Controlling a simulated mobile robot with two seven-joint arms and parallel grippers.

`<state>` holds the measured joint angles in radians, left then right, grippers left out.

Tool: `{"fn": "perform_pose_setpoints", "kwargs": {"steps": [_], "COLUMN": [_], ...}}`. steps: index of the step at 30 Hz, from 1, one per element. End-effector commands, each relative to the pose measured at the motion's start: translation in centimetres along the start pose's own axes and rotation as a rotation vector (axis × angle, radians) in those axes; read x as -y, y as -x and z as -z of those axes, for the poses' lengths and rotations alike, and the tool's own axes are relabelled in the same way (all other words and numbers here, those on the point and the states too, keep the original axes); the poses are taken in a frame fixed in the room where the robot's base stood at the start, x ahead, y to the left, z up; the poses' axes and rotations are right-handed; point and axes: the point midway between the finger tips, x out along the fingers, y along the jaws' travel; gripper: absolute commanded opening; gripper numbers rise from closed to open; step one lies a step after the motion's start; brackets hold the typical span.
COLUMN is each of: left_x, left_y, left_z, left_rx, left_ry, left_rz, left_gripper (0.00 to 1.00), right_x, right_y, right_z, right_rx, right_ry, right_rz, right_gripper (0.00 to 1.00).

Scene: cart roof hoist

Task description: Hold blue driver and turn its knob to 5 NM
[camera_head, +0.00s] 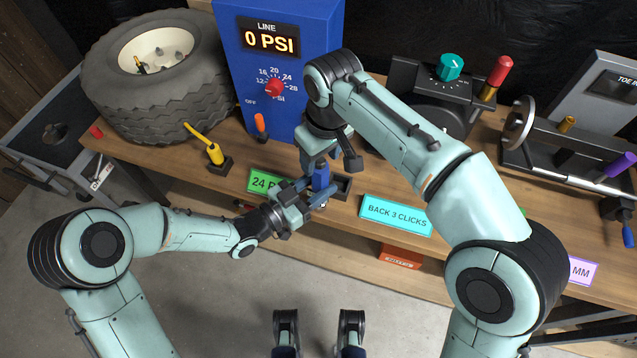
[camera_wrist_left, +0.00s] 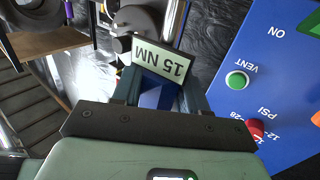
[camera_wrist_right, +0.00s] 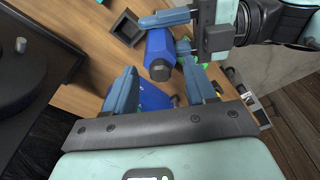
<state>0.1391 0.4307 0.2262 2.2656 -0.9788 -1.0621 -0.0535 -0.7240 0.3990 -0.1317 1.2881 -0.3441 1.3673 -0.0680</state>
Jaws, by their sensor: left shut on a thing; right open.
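The blue driver (camera_head: 320,176) stands roughly upright above the bench's front edge. My left gripper (camera_head: 316,191) is shut on its body from the left. The left wrist view shows its blue body (camera_wrist_left: 150,98) and a plate (camera_wrist_left: 162,62) reading 15 NM. My right gripper (camera_head: 329,161) is open just above the driver's top, pointing down. In the right wrist view the driver (camera_wrist_right: 159,46) ends in a dark knob (camera_wrist_right: 160,71), which lies between the open right fingers or just beyond them; I see no contact. The knob is hidden in the head view.
A small dark tray (camera_head: 343,187) lies beside the driver. The wooden bench (camera_head: 385,178) bears a green sign (camera_head: 262,182), a cyan "BACK 3 CLICKS" sign (camera_head: 396,213), a blue 0 PSI box (camera_head: 300,70), a yellow-handled tool (camera_head: 205,143) and a tyre (camera_head: 155,75).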

Motion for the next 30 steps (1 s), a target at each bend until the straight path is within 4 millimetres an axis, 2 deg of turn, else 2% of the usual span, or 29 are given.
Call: {"fn": "perform_pose_setpoints", "kwargs": {"steps": [8,18,27,30], "left_x": [0.0,0.0,0.0,0.0], "left_y": [0.0,0.0,0.0,0.0], "left_z": [0.0,0.0,0.0,0.0], "left_rx": [0.0,0.0,0.0,0.0], "left_ry": [0.0,0.0,0.0,0.0], "left_rz": [0.0,0.0,0.0,0.0], "left_gripper": [0.01,0.01,0.01,0.01], "right_x": [0.0,0.0,0.0,0.1], "right_y": [0.2,2.8,3.0,3.0], "right_z": [0.1,0.4,0.4,0.4], "right_rx": [-0.001,0.0,0.0,0.0], "right_ry": [0.0,0.001,-0.001,-0.075], "right_rz": [0.0,0.0,0.0,-0.009], "right_gripper": [0.56,0.56,0.56,0.56]}}
